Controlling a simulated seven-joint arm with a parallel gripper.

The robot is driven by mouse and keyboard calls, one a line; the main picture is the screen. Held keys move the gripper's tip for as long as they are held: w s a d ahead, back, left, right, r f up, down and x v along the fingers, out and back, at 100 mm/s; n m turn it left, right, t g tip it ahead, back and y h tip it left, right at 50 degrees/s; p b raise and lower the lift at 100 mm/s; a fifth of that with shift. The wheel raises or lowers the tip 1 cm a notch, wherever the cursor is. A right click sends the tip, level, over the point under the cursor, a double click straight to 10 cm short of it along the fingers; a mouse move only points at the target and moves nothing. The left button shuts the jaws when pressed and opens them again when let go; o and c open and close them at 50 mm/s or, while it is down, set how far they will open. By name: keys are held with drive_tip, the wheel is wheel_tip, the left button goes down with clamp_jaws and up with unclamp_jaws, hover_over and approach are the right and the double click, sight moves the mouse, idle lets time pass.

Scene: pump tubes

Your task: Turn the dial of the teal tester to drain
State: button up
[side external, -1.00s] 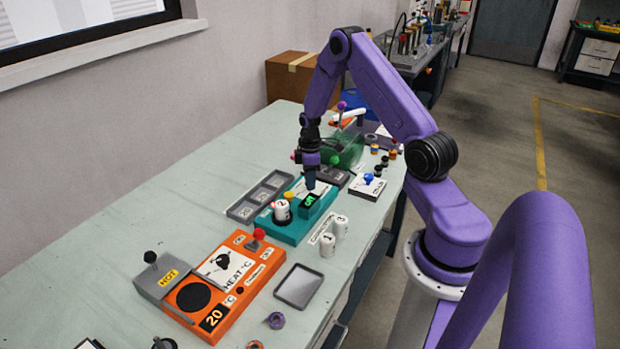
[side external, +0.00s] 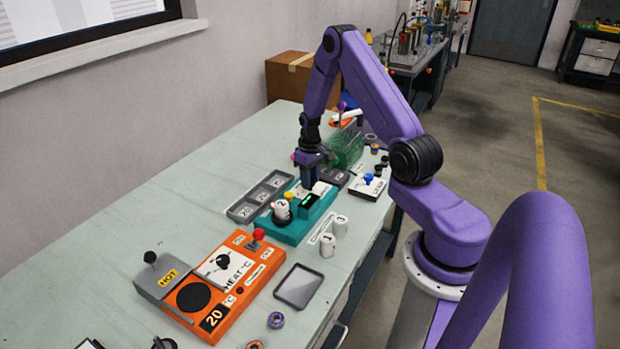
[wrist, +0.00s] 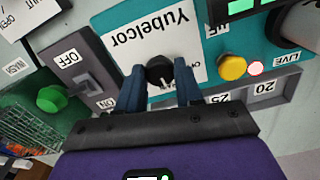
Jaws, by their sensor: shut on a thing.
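The teal tester (side external: 290,236) sits mid-table, with a white face labelled "Yubelcor" in the wrist view (wrist: 150,35). Its black dial (wrist: 159,68) stands on that face, with a pale pointer mark. My gripper (wrist: 160,75) has its two blue fingers on either side of the dial and is shut on it. In the side view my gripper (side external: 309,182) points down over the tester and hides the dial. The tester's green-lit display (side external: 307,201) is too small to read. A white tube marked 2 (side external: 282,210) stands in the tester. I cannot read a drain mark.
An orange heater (side external: 225,285) sits nearer the camera. A yellow button (wrist: 232,67) is near the dial.

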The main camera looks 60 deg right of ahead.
drive_tip(key=shift+m, duration=0.5)
drive_tip(key=o, duration=1)
drive_tip(key=shift+o, duration=0.2)
drive_tip(key=shift+r, duration=0.1)
wheel_tip(320, 180, up, 17)
drive_tip(key=shift+r, duration=0.15)
